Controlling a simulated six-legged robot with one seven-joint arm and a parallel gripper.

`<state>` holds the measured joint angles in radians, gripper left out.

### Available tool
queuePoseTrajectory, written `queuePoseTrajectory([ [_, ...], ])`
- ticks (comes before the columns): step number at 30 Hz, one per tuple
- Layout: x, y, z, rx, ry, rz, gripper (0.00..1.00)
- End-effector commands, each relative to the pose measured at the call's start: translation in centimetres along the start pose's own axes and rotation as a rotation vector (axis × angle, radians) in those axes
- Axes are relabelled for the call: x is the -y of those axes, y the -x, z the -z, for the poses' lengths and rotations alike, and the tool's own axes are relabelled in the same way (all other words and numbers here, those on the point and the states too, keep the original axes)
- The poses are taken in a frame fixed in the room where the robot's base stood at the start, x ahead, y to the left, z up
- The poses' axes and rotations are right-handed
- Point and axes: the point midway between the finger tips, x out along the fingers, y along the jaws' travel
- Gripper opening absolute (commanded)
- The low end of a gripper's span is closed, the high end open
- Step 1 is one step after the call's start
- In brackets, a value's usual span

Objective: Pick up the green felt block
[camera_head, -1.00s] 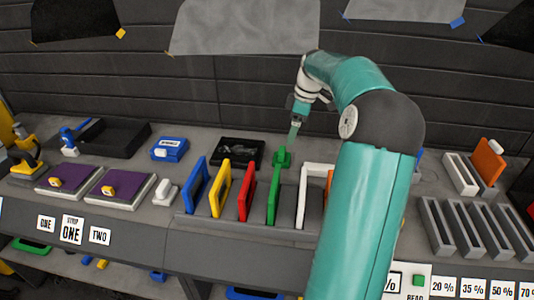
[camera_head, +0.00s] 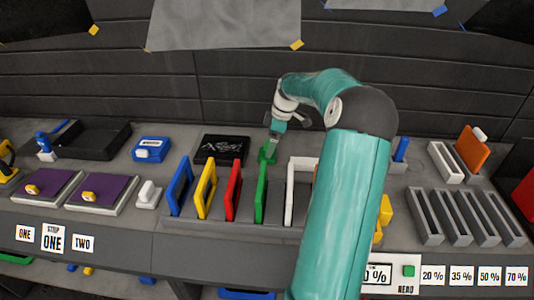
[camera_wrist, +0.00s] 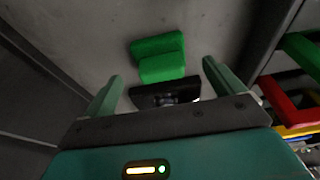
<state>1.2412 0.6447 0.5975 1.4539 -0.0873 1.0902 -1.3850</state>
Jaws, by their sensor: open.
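The green felt block (camera_wrist: 160,47) shows in the wrist view as a green piece with a smaller raised part, lying on the grey bench top. In the wrist view my gripper (camera_wrist: 162,72) is open, with one finger to each side of the block's near part. I see a gap on both sides, and nothing is held.
The rack (camera_head: 225,227) holds upright blue, yellow, red, green and white frames just in front of the block. A black tray (camera_head: 220,149) lies left of it. Red and yellow frames (camera_wrist: 290,105) show near my right finger. The dark wall stands behind.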

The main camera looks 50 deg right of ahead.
Motion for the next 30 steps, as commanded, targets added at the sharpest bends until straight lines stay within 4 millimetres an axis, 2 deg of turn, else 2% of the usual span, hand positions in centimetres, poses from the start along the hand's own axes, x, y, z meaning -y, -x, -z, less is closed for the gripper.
queuePoseTrajectory([
  [6, 0.1, -3.4, 0.8, -0.001, 0.001, 0.005, 0.94],
  [9, 0.0, -4.4, 0.9, -0.001, 0.001, 0.004, 0.94],
  [16, 0.0, -4.6, 0.9, 0.000, 0.001, 0.002, 0.94],
  [21, 0.0, -4.6, 0.9, 0.000, 0.001, 0.002, 0.60],
  [24, 0.0, -4.6, 0.8, 0.000, 0.001, 0.002, 0.44],
  [30, 0.0, -4.6, 0.9, 0.000, 0.001, 0.001, 0.44],
])
